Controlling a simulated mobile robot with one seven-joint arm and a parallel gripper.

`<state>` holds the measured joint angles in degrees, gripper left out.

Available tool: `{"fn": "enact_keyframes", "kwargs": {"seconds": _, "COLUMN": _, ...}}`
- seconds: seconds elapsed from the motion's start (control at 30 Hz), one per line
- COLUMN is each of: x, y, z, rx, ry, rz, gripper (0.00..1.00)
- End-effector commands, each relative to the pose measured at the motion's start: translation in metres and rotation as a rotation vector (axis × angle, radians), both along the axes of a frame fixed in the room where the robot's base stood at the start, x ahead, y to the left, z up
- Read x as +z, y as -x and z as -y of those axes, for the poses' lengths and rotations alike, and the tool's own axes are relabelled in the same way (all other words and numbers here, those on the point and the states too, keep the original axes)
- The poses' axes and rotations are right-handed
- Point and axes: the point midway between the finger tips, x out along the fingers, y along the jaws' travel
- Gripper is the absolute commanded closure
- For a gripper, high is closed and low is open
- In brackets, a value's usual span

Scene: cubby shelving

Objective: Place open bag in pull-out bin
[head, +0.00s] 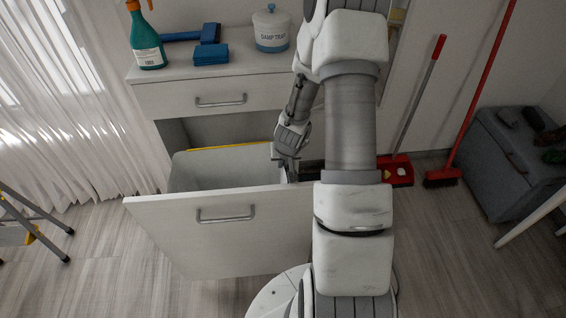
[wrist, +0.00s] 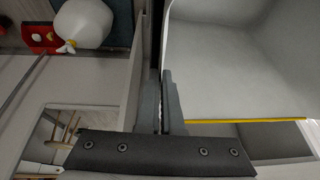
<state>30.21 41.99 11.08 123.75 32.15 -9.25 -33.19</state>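The pull-out bin drawer (head: 160,212) stands open from the cabinet. A grey bin liner or tub (head: 190,172) sits inside it, with a yellow edge (head: 222,147) along the back. In the wrist view the pale, empty-looking inside of the bin (wrist: 245,60) fills the right, with the yellow strip (wrist: 265,122) below. I cannot tell whether this lining is the open bag. My gripper (head: 287,160) points down at the right side of the bin. In the wrist view its fingers (wrist: 161,88) are close together at the bin's edge; whether anything thin lies between them is hidden.
A white bag (wrist: 82,22) with a yellow tie shows in the wrist view, near a red dustpan (head: 398,170). A red broom (head: 443,177) leans right. A stepladder (head: 35,215) is left.

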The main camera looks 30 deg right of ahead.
Motion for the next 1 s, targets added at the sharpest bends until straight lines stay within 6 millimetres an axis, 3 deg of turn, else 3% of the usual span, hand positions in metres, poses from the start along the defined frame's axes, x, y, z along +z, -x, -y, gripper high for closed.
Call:
{"fn": "enact_keyframes", "kwargs": {"seconds": 0.17, "x": -0.003, "y": 0.000, "z": 0.000, "rx": -0.001, "ry": 0.000, "rz": 0.000, "gripper": 1.00}}
{"fn": "enact_keyframes", "kwargs": {"seconds": 0.37, "x": -0.003, "y": 0.000, "z": 0.000, "rx": -0.001, "ry": 0.000, "rz": 0.000, "gripper": 0.67}}
{"fn": "enact_keyframes", "kwargs": {"seconds": 0.77, "x": 0.004, "y": 0.000, "z": 0.000, "rx": -0.001, "ry": 0.000, "rz": 0.000, "gripper": 0.67}}
{"fn": "enact_keyframes", "kwargs": {"seconds": 0.87, "x": 0.013, "y": 0.000, "z": 0.000, "rx": -0.003, "ry": -0.001, "rz": 0.000, "gripper": 0.67}}
{"fn": "enact_keyframes", "kwargs": {"seconds": 1.0, "x": 0.039, "y": 0.009, "z": -0.003, "rx": 0.001, "ry": 0.001, "rz": 0.002, "gripper": 0.67}}
